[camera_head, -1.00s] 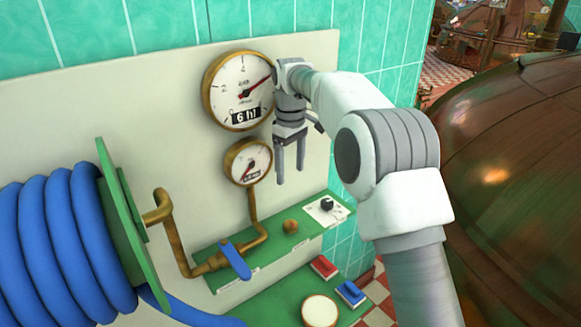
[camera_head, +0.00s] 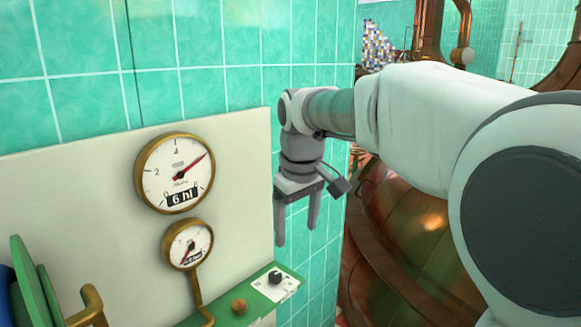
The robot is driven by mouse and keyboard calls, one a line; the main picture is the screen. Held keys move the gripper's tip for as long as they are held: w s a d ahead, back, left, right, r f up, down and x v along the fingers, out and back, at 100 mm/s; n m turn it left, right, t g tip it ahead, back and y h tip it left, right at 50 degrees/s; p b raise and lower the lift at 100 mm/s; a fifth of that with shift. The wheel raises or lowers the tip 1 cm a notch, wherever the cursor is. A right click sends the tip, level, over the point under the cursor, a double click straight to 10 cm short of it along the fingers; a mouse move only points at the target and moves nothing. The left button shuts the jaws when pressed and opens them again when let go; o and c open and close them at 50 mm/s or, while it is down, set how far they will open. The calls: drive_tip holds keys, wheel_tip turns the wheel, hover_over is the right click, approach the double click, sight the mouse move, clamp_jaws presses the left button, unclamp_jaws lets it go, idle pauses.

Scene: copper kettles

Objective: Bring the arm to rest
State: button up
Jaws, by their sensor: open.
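My gripper (camera_head: 297,225) hangs with its fingers pointing down, open and empty. It shows in front of the right edge of the pale panel and the green tiles, above and to the right of a black knob (camera_head: 275,277). My arm (camera_head: 430,115) reaches in from the right, large in the view, and bends down at the wrist. Nothing visible touches the fingers.
A large brass-rimmed gauge (camera_head: 174,173) and a smaller gauge (camera_head: 187,245) sit on the pale panel (camera_head: 95,200). A green shelf (camera_head: 243,304) carries the knob. A copper kettle (camera_head: 400,240) stands behind my arm at right. Green tiles (camera_head: 230,60) cover the wall.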

drive_tip(key=s+d+f+m+t, duration=0.1)
drive_tip(key=s+d+m, duration=0.1)
drive_tip(key=s+d, duration=0.2)
drive_tip(key=s+d+f+m+t, duration=0.1)
drive_tip(key=s+d+f+m, duration=0.1)
drive_tip(key=s, duration=0.9)
drive_tip(key=s+d+f+m+t, duration=0.1)
drive_tip(key=s+d+f+m, duration=0.1)
drive_tip(key=s+d, duration=0.4)
drive_tip(key=shift+s+d+m, duration=0.4)
drive_tip(key=shift+s+m, duration=0.3)
drive_tip(key=shift+s, duration=0.05)
